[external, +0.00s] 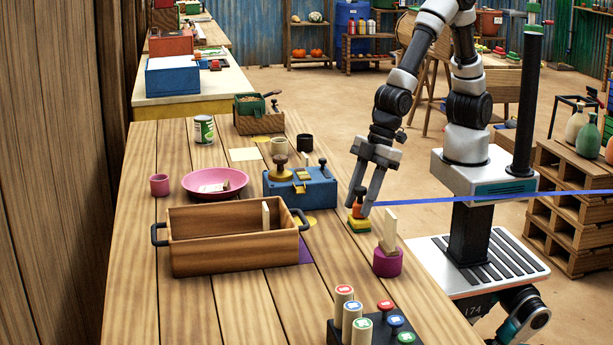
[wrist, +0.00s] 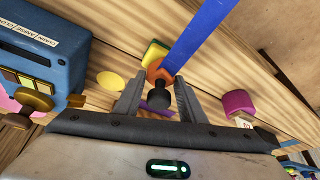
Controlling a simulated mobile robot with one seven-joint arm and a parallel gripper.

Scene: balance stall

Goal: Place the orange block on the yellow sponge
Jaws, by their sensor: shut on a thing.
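The orange block (external: 357,211) has a dark knob on top and is held upright between the fingers of my gripper (external: 359,206) at the table's right edge. In the wrist view the orange block (wrist: 158,73) and its black knob (wrist: 158,97) are between my gripper's fingertips (wrist: 159,80). The yellow sponge (external: 359,225), with a green layer, lies directly below the block in the external view. In the wrist view the sponge (wrist: 154,52) shows partly behind the block. I cannot tell whether block and sponge touch.
A magenta cup (external: 388,263) holding a pale slab stands close in front. A blue box (external: 312,190) with a knob and a wooden crate (external: 230,253) lie to the left. A blue band (external: 490,196) runs right from near the block. Coloured-top cylinders (external: 352,318) stand at the front.

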